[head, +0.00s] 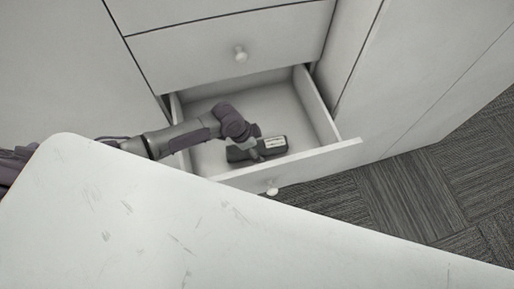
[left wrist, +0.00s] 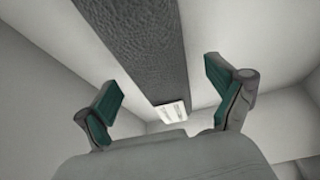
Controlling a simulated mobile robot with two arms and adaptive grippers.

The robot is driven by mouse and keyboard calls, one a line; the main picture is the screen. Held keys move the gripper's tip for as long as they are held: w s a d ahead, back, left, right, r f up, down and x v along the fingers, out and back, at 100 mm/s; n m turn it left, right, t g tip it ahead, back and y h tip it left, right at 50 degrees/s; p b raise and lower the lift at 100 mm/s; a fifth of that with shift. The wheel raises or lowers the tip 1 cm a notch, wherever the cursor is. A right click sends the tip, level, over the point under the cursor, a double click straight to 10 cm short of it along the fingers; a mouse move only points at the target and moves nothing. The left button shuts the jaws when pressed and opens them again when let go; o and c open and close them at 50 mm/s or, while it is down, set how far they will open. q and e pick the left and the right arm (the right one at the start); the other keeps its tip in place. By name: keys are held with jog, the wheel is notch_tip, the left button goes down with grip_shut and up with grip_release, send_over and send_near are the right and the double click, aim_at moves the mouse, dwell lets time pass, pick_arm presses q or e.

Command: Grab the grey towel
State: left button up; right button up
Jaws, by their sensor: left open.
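The grey towel (head: 238,155) is a small dark grey bundle with a white label, lying on the floor of the open drawer. In the left wrist view the towel (left wrist: 137,50) is a long, dark, textured strip running between the fingers, with its white label near the palm. My left gripper (head: 258,147) reaches down into the drawer over the towel and hides part of it. In the left wrist view the left gripper (left wrist: 161,88) is open, with its green-padded fingers on either side of the towel and gaps visible. My right gripper is not in view.
The open drawer (head: 319,161) has low walls around the towel, and its front has a round knob (head: 272,188). A closed drawer (head: 220,50) is above it. A white tabletop (head: 130,220) fills the foreground. Dark carpet tile (head: 420,190) lies to the right.

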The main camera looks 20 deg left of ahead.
pick_arm(q)
jog(key=c, duration=1.4)
jog(key=shift+r, duration=0.1)
